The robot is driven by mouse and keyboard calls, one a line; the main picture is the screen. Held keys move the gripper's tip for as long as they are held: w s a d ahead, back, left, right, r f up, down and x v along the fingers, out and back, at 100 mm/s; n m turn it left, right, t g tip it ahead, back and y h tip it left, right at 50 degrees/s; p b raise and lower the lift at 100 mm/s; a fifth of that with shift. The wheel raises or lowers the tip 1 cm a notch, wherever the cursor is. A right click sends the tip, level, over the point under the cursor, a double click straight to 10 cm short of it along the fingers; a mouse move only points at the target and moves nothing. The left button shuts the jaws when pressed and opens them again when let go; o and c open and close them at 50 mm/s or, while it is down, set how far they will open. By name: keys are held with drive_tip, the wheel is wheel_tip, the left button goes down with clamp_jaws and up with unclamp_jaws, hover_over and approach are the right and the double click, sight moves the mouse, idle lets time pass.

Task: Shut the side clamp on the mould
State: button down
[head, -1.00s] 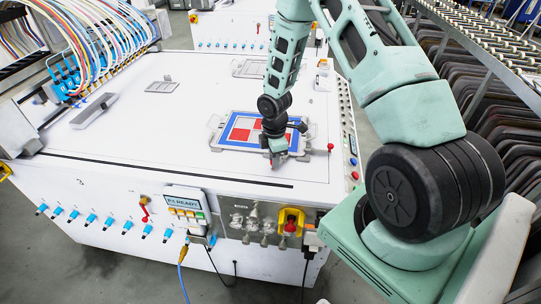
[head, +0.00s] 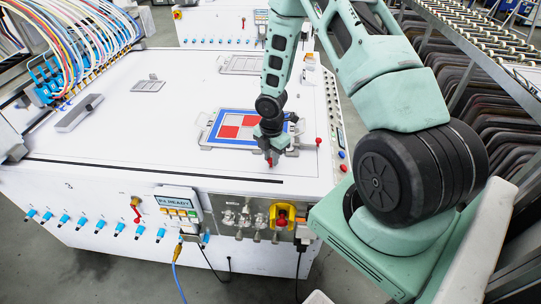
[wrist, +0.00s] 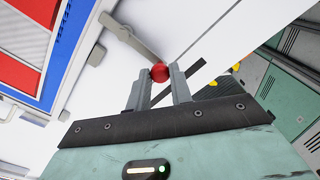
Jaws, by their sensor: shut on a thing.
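The mould (head: 213,131), with a blue border and red and white panels, lies flat on the white table and fills the upper left of the wrist view (wrist: 62,48). My gripper (head: 271,159) is low over the table at the mould's near right corner. In the wrist view my gripper (wrist: 160,80) is shut on a red knob (wrist: 159,72) between its fingertips. A grey clamp lever (wrist: 128,35) runs from the knob up and left towards the mould's edge. My wrist hides part of the mould's right side in the head view.
Another red knob (head: 318,141) stands right of the mould. A grey block (head: 80,113) and a small plate (head: 148,86) lie to the left. The front face carries a control panel (head: 176,204) and a yellow-backed red switch (head: 282,215). The table's left middle is clear.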

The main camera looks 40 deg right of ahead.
drive_tip(key=shift+d, duration=0.1)
drive_tip(key=c, duration=1.3)
unclamp_jaws()
drive_tip(key=shift+o, duration=0.2)
wheel_tip(320, 180, up, 18)
drive_tip(key=shift+f, duration=0.25)
